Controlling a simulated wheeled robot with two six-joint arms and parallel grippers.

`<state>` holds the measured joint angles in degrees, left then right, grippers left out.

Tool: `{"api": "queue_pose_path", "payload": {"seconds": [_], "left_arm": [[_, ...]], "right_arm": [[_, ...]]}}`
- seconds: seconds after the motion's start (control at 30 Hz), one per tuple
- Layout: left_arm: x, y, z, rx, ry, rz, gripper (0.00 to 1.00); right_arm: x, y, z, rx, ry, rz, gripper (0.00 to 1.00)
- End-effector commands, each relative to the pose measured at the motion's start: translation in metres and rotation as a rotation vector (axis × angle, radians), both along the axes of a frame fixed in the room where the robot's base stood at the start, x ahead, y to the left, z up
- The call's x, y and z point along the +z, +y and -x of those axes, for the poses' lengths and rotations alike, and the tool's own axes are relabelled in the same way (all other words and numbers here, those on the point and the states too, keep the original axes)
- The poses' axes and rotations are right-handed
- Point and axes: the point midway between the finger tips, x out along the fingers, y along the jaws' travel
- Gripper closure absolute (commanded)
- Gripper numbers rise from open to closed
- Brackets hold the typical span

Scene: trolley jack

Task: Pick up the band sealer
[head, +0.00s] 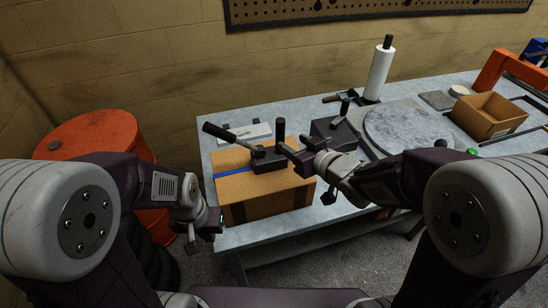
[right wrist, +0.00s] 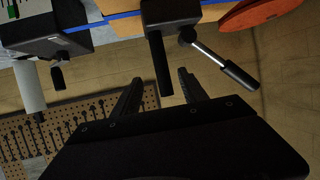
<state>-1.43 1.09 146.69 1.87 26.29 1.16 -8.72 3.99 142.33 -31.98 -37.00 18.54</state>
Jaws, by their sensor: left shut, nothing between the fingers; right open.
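A black strapping tool (head: 268,158) sits on the cardboard box (head: 262,204), on its blue strap (head: 232,172). It has an upright black handle and a lever reaching left. A similar dark tool (head: 335,135) with a lever stands on the bench behind right; I cannot tell by looks alone which is the band sealer. My right gripper (head: 291,149) is open beside the first tool's upright handle. In the right wrist view that handle (right wrist: 161,66) appears between the open fingers (right wrist: 160,82); contact is unclear. My left gripper (head: 206,226) is shut and empty, left of the box.
An orange drum (head: 95,131) stands left of the bench. A white roll on a stand (head: 379,72), a grey round plate (head: 404,127) and an open cardboard box (head: 490,115) are on the bench (head: 238,238). A perforated tool panel (head: 300,12) hangs on the wall.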

Motion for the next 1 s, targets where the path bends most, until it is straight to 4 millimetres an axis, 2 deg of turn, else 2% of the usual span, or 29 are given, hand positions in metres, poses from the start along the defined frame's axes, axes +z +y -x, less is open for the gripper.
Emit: {"api": "queue_pose_path", "payload": {"seconds": [0.2,0.4,0.63,0.9,0.93,1.0], "left_arm": [[-0.002,0.000,0.000,0.000,0.000,0.000,1.00],[-0.002,0.000,0.000,0.000,0.000,0.000,1.00],[0.000,0.000,0.000,0.000,0.000,0.000,1.00],[-0.001,0.000,0.000,0.000,0.000,0.000,1.00],[-0.001,0.000,0.000,0.000,0.000,0.000,1.00],[-0.001,0.000,0.000,0.000,0.000,0.000,1.00]], "right_arm": [[-0.013,0.014,-0.026,0.001,0.002,0.001,0.50],[-0.018,0.019,-0.034,0.000,0.002,0.001,0.50],[-0.036,0.035,-0.065,0.001,0.002,0.001,0.50],[-0.038,0.037,-0.070,-0.002,0.001,0.001,0.50],[-0.038,0.037,-0.070,-0.001,0.001,0.001,0.55],[-0.038,0.037,-0.070,-0.001,0.001,0.001,0.75]]}}
